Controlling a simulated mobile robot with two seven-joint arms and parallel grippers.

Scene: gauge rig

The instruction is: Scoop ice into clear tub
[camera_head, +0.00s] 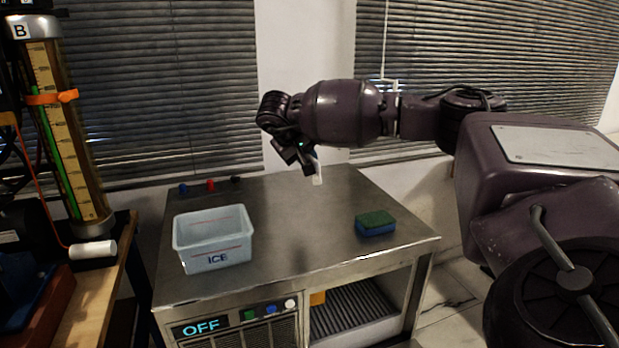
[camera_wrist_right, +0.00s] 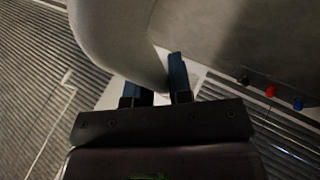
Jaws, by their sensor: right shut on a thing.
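The clear tub (camera_head: 216,258), marked ICE with a red line around it, stands upright on the left of the steel counter; I make out no ice in it. My right gripper (camera_head: 313,165) is above the back of the counter, right of and behind the tub. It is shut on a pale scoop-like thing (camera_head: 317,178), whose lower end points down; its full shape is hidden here. In the right wrist view the thing (camera_wrist_right: 115,35) is large, grey and curved, between the dark fingers (camera_wrist_right: 158,82). My left gripper is out of view.
The steel counter (camera_head: 290,232) has clear room between the tub and a green and blue sponge (camera_head: 375,223). Small blue, red and black knobs (camera_head: 210,185) line its back edge. Below is a panel reading OFF (camera_head: 200,327) and an open ribbed bay (camera_head: 350,308). A gauge column (camera_head: 60,130) stands left.

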